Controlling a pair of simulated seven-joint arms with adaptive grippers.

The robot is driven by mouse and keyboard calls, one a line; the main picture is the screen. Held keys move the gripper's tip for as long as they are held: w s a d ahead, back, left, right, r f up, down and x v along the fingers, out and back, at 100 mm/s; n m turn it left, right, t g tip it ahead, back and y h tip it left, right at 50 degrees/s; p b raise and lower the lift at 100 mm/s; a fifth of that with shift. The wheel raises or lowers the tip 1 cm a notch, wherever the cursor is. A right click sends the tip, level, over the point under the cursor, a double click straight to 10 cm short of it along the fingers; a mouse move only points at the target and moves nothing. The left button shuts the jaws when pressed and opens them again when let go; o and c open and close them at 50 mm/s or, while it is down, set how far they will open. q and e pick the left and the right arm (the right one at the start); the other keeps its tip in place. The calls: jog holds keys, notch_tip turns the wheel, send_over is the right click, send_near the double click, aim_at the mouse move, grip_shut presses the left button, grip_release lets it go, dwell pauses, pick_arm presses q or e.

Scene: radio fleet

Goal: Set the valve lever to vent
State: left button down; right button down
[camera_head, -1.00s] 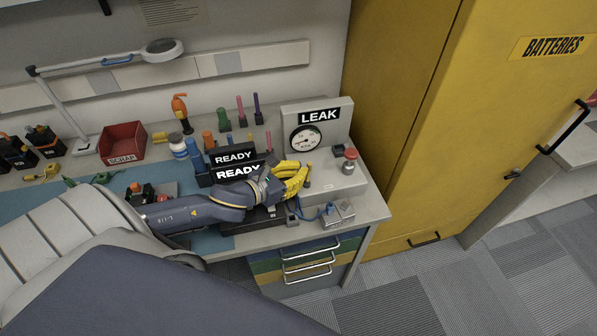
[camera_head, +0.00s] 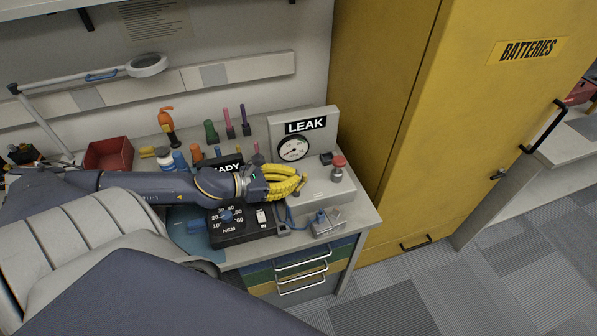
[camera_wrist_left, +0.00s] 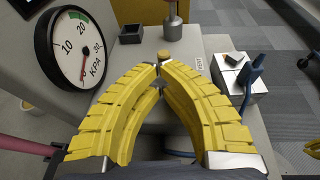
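The leak tester (camera_head: 318,130), a grey box with a round gauge (camera_head: 293,148), stands at the bench's right end. Its valve lever shows a brass-coloured knob (camera_wrist_left: 164,55) in the left wrist view, just beyond my fingertips. A VENT label (camera_wrist_left: 199,64) lies right of the knob. My left gripper (camera_head: 301,182) has yellow ribbed fingers that arch together, tips nearly meeting at the lever (camera_wrist_left: 161,68). I cannot tell whether they touch it; its lower part is hidden. A yellow ribbed piece at the wrist view's right edge may be my right gripper (camera_wrist_left: 313,150), mostly cut off.
A red-topped post (camera_head: 338,167) stands behind the lever. A metal block with a blue lever (camera_head: 326,222) sits at the front. A black NCM box (camera_head: 240,228) lies below my left forearm. The yellow batteries cabinet (camera_head: 400,120) stands right of the bench.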

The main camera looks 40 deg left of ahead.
pick_arm(q)
jog(key=shift+w+d, duration=0.2)
jog(key=shift+d, duration=0.1)
jog(key=shift+s+a, duration=0.1)
jog(key=shift+s, duration=0.05)
jog(key=shift+s+a+r, duration=0.1)
jog(key=shift+s+a, duration=0.05)
jog(key=shift+s, duration=0.25)
jog(key=shift+v, duration=5.4)
jog(key=shift+w+a, duration=0.1)
jog(key=shift+a, duration=0.1)
jog(key=shift+r, duration=0.1)
